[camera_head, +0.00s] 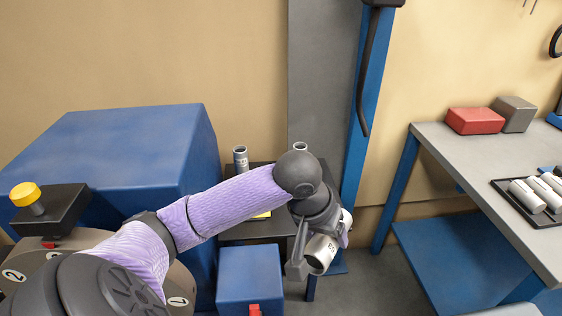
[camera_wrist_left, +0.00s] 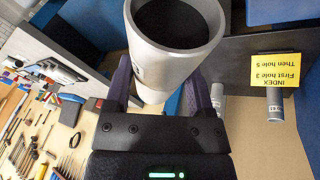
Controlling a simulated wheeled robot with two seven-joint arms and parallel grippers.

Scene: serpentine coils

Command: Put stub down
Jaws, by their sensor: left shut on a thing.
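My left gripper (camera_head: 318,238) is shut on a pale grey hollow stub (camera_head: 322,252), at the lower middle of the head view. The stub is tilted and a dark marking shows on its side. In the left wrist view the stub (camera_wrist_left: 148,58) fills the upper middle, its open dark end toward the camera, between the two purple-sided fingers of the gripper (camera_wrist_left: 163,88). It appears to be held in the air; nothing is seen touching it from below. My right gripper is in neither view.
A dark stand (camera_head: 230,232) behind my left arm bears two upright grey cylinders (camera_head: 240,158) (camera_head: 300,148). A yellow note (camera_wrist_left: 275,82) reads "INDEX First hole 3 Then hole 5". A blue box (camera_head: 240,272) is low beside the stub. A grey table (camera_head: 462,160) at right bears a black tray (camera_head: 513,202) of white cylinders.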

